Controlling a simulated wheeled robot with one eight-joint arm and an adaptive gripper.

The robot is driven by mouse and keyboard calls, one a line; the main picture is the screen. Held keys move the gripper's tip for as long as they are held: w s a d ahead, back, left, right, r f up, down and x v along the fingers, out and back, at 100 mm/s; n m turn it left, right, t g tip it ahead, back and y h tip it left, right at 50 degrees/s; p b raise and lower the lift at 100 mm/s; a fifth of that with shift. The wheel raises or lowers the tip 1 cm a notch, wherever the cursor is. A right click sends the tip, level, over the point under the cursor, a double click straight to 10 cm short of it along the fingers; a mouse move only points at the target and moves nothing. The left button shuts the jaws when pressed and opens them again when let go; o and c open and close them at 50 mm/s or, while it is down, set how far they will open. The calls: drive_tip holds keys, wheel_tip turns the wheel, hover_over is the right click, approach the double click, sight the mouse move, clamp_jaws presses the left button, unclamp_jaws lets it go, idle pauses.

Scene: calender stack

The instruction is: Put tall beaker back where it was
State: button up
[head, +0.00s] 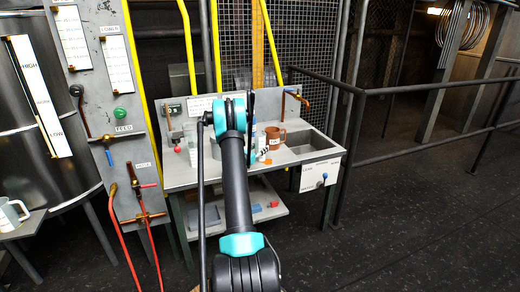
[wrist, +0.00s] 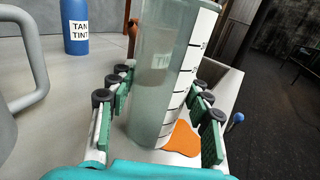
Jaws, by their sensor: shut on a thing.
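The tall beaker (wrist: 160,85) is a clear, greenish cylinder with a white graduated strip. In the wrist view it stands roughly upright between the green-padded fingers of my gripper (wrist: 160,115), which is shut on it. Its base is close over or on the grey bench; I cannot tell whether it touches. Its top runs out of the picture. In the head view my own arm hides the gripper and most of the beaker.
The bench (head: 178,178) has a sink (head: 305,142) at its right. A brown mug (head: 275,137) stands near the sink. A blue bottle labelled TAN TINT (wrist: 75,28) and a large grey handle (wrist: 38,60) are left of the beaker. A flat orange patch (wrist: 183,139) lies beside its base.

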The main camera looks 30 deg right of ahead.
drive_tip(key=o, duration=1.2)
drive_tip(key=shift+f, duration=0.1)
drive_tip(key=shift+o, duration=0.2)
drive_tip(key=shift+a, duration=0.25)
drive_tip(key=v, duration=1.1)
drive_tip(key=shift+s+a+r, duration=0.1)
drive_tip(key=shift+a+r, duration=0.1)
drive_tip(key=shift+a, duration=0.05)
drive_tip(key=s+a+r+m+g+y, duration=0.1)
drive_tip(key=s+a+r+m+y, duration=0.3)
drive_tip(key=s+a+m, duration=0.25)
drive_tip(key=s+a+r+m+y, duration=0.3)
drive_tip(key=s+a+m, duration=0.2)
drive_tip(key=a, duration=0.3)
drive_tip(key=s+a+f+m+g+y, duration=0.1)
drive_tip(key=s+a+f+m+y, duration=0.3)
drive_tip(key=s+a, duration=2)
drive_tip(key=a+m+y, duration=0.1)
drive_tip(key=m+y, duration=0.4)
drive_tip(key=m, duration=0.2)
drive_tip(key=shift+s+g+y, duration=0.2)
drive_tip(key=shift+g+y, duration=0.1)
drive_tip(key=shift+g, duration=0.1)
